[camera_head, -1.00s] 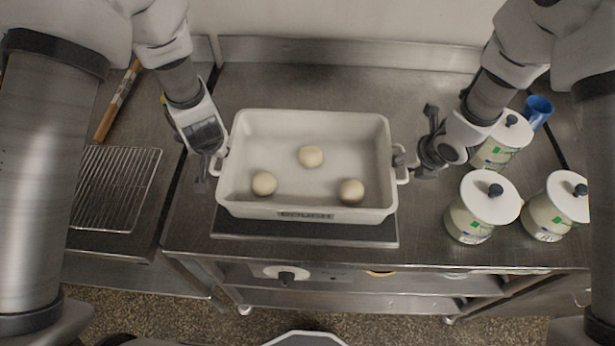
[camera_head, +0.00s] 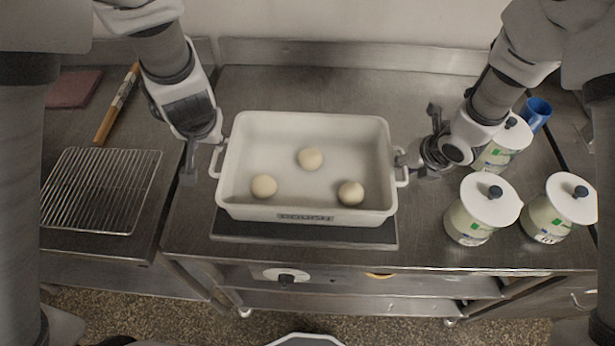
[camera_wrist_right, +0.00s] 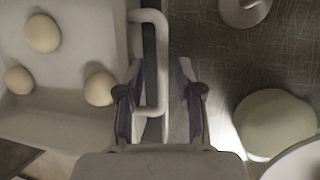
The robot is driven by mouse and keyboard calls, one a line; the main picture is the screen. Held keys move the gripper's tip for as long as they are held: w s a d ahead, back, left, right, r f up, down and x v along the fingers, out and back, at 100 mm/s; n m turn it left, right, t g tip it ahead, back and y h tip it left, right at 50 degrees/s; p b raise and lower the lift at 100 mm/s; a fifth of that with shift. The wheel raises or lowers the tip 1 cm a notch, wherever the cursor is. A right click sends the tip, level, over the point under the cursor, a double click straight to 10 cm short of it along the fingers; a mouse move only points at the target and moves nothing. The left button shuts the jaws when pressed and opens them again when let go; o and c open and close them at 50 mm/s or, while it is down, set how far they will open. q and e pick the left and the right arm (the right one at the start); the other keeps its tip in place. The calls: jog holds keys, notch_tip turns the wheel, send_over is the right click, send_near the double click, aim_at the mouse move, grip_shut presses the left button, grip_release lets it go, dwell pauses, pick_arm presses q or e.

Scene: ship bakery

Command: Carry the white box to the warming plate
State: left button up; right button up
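The white box (camera_head: 305,206), labelled DOUGH, holds three dough balls and sits over the dark warming plate (camera_head: 300,235), appearing to rest on it. The plate shows along the box's front edge. My left gripper (camera_head: 200,160) is open and empty, left of the box and apart from its left handle (camera_head: 216,162). My right gripper (camera_head: 417,157) is at the right handle. In the right wrist view my right gripper (camera_wrist_right: 158,105) has its fingers spread, with the handle (camera_wrist_right: 162,60) between them and a gap toward the right finger.
White-lidded jars (camera_head: 482,208) and a blue cup (camera_head: 536,113) stand right of the box. The counter behind the box is clear.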

jog(key=v, duration=1.1)
jog(key=shift+s, duration=0.15)
jog(key=shift+f, duration=0.1)
jog(key=shift+d, duration=0.1)
